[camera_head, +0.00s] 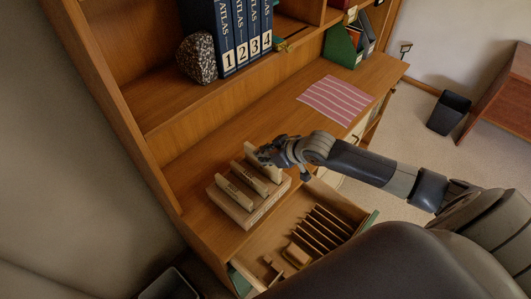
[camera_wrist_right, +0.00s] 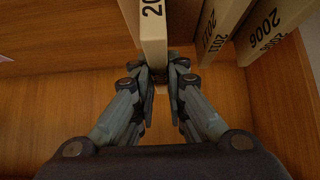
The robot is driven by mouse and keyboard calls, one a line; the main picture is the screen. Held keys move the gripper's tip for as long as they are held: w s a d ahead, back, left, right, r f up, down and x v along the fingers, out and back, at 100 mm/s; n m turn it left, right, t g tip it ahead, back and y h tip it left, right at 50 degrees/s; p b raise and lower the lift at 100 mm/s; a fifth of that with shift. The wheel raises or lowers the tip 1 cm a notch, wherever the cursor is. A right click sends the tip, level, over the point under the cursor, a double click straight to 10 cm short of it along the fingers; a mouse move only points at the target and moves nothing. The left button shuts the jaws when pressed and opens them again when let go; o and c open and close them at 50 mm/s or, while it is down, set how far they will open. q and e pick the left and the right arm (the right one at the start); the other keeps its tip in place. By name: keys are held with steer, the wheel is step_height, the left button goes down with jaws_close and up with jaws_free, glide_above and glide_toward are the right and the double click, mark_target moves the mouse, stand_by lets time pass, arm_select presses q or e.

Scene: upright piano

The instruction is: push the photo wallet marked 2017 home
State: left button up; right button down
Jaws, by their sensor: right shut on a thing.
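A wooden rack (camera_head: 246,215) stands on the desk and holds several upright cream photo wallets. In the head view my right gripper (camera_head: 264,155) is at the end of the rearmost wallet (camera_head: 250,152). In the right wrist view its fingers (camera_wrist_right: 161,82) are closed at the near end of a cream wallet (camera_wrist_right: 154,40), whose label is cut off after "20". To its right is a second wallet (camera_wrist_right: 218,25) with a label that reads like 2011 or 2017, then one marked 2006 (camera_wrist_right: 262,32). My left gripper is not in view.
An open drawer (camera_head: 330,205) with dividers juts out below the rack. A striped pink mat (camera_head: 338,99) lies on the desk to the right. Numbered blue atlases (camera_head: 240,35) and a speckled stone (camera_head: 197,58) stand on the shelf above. Bare desk lies between rack and mat.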

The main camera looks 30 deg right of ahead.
steer(key=shift+f, duration=0.45)
steer(key=shift+p, duration=0.45)
stand_by(1.0)
steer(key=shift+p, duration=0.5)
stand_by(0.5)
steer(key=shift+f+b, duration=0.8)
steer(key=shift+f, duration=0.55)
stand_by(0.6)
steer(key=c, duration=1.5)
jaws_free()
steer(key=shift+c, duration=0.2)
